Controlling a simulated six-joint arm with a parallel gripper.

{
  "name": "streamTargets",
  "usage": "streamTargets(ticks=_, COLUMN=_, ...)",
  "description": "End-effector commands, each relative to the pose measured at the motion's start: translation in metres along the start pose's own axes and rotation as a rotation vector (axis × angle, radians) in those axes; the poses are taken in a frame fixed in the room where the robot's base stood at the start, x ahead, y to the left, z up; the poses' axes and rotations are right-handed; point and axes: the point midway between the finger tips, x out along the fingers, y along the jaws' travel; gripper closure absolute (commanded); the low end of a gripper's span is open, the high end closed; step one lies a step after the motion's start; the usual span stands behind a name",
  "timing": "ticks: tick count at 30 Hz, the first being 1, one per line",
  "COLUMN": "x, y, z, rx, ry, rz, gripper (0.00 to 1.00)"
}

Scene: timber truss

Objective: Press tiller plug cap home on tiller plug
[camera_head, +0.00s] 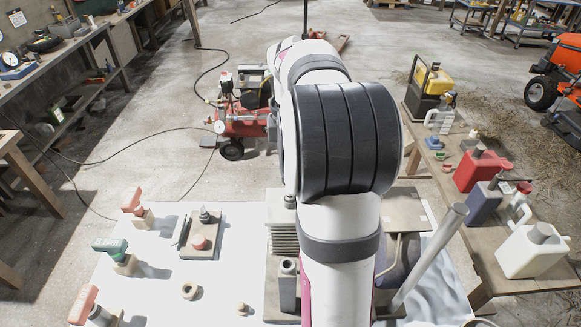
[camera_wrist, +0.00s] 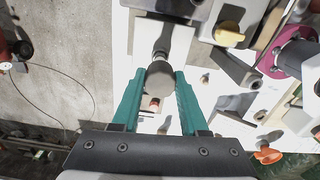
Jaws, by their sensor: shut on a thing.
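In the wrist view my gripper (camera_wrist: 161,74) has two teal fingers closed on a round grey-brown piece, which looks like the tiller plug cap (camera_wrist: 160,82). The cap's flat round face is towards the camera. A narrow metallic part (camera_wrist: 160,48) shows just beyond the cap, between the cap and a grey block; I cannot tell whether it is the tiller plug or whether the cap touches it. In the head view my arm hides the gripper and the cap.
A white work table (camera_head: 150,285) holds a brown board (camera_head: 198,245) with a red knob, a ring (camera_head: 190,290) and several coloured-handled pieces at left. A grey slanted tube (camera_head: 430,255) rises right of my arm. Jugs (camera_head: 530,250) stand on a bench at right.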

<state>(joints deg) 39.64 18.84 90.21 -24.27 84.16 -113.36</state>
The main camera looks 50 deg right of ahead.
Motion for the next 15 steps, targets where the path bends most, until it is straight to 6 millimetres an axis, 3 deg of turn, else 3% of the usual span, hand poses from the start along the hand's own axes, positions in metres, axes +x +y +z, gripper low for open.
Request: streamTargets(ticks=15, x=0.012, y=0.0, z=0.0, rx=-0.001, ry=0.0, rz=-0.002, gripper=1.0)
